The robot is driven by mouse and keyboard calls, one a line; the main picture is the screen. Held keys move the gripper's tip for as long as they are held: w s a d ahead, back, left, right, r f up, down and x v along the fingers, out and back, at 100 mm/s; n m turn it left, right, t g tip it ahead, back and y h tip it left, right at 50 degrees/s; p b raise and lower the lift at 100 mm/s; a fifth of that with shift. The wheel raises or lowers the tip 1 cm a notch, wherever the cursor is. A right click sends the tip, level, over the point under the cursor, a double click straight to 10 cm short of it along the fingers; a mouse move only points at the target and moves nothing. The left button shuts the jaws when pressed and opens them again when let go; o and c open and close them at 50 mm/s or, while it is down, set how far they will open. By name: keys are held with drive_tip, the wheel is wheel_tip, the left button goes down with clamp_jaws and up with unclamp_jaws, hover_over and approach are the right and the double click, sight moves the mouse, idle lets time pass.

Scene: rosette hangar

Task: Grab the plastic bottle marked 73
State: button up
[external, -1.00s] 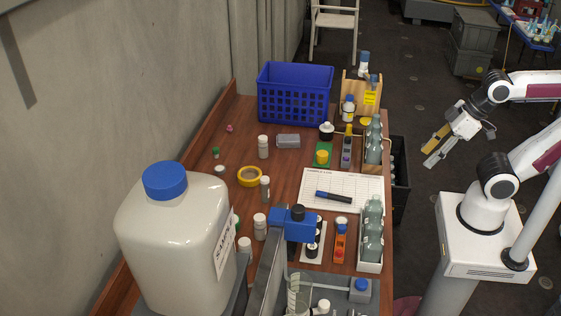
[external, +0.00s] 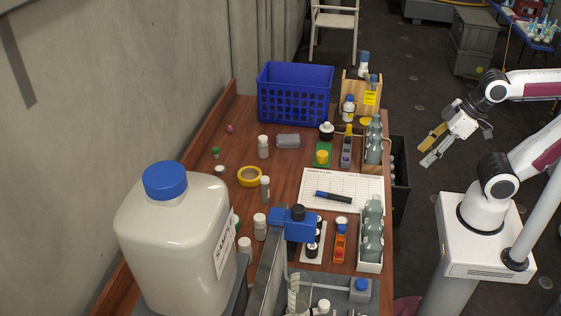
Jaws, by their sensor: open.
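No number 73 can be read on any bottle at this size, so I cannot tell which one is the marked bottle. Several small pale vials with white caps stand on the wooden table, one near the middle (external: 265,189). A white bottle with a dark blue band (external: 348,108) stands by the wooden holder. Grey-green bottles (external: 372,233) sit in a white rack at the right edge, with more in a rear rack (external: 373,142). My gripper (external: 427,154) is open and empty, right of the table and apart from everything on it.
A large jug with a blue cap (external: 180,240) fills the near left. A blue basket (external: 295,95) stands at the back, and a wooden holder (external: 361,90) beside it. A paper sheet with a marker (external: 345,180) lies at mid-table. A dark crate (external: 401,180) is beside the table.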

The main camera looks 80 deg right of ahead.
drive_tip(key=w+a+f+n+t, duration=0.1)
drive_tip(key=w+a+t, duration=0.1)
drive_tip(key=w, duration=1.2)
drive_tip(key=w+a+n+t, duration=0.2)
drive_tip(key=w, duration=1.3)
drive_tip(key=n+t+y, duration=0.1)
drive_tip(key=n+y, duration=0.3)
drive_tip(key=y, duration=0.4)
approach(245, 243)
drive_tip(key=w+f, duration=0.2)
drive_tip(key=shift+a+r, duration=0.1)
drive_tip(key=shift+a, duration=0.3)
drive_tip(key=shift+x, duration=1.2)
drive_tip(key=shift+w, duration=0.1)
drive_tip(key=shift+x, duration=2.55)
